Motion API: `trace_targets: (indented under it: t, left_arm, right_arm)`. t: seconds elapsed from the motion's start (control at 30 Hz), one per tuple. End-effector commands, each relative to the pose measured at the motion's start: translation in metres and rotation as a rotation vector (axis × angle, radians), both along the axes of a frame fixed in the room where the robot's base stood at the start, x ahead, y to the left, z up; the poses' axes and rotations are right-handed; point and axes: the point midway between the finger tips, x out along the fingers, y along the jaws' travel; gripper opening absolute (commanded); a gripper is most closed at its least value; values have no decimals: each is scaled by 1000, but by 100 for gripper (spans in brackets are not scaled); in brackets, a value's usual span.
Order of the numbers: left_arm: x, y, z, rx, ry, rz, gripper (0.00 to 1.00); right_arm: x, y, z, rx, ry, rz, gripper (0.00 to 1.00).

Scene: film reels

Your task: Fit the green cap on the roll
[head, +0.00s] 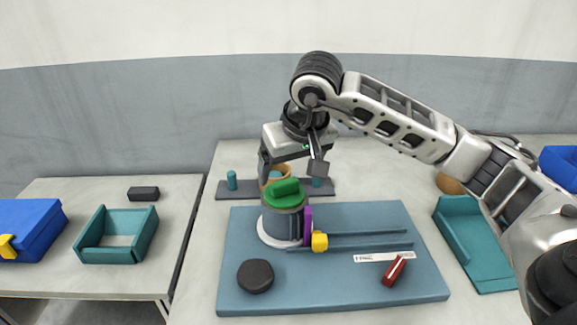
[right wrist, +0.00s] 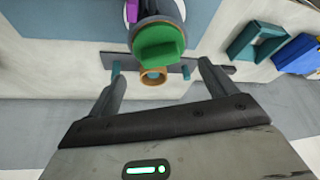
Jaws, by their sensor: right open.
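The green cap (head: 284,191), with a raised grip bar, rests on top of the upright grey roll (head: 283,225). I cannot tell how deep it sits. The roll stands on a white round flange (head: 262,234) on the blue board. In the right wrist view the green cap (right wrist: 158,42) shows just beyond the fingertips, covering much of the roll. My right gripper (head: 291,166) is open and empty, just above and behind the cap, apart from it. Its two fingers also show spread in the right wrist view (right wrist: 161,66). My left gripper is not in view.
A purple plate (head: 308,222) and yellow knob (head: 319,241) stand against the roll's right side. The blue board (head: 330,290) also bears a black disc (head: 255,275) and a red piece (head: 394,270). Behind, an orange ring (head: 285,168) is at a grey peg bar (head: 232,193).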

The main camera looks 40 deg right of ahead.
Motion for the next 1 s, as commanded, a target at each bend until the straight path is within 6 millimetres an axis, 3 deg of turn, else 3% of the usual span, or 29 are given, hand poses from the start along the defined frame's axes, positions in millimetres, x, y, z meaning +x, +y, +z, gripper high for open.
trace_targets:
  t: [0.5,1.0]
  left_arm:
    - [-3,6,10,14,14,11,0]
    - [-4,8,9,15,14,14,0]
  right_arm:
    - [-15,2,40,-1,-1,0,84]
    - [-18,2,42,0,0,-1,84]
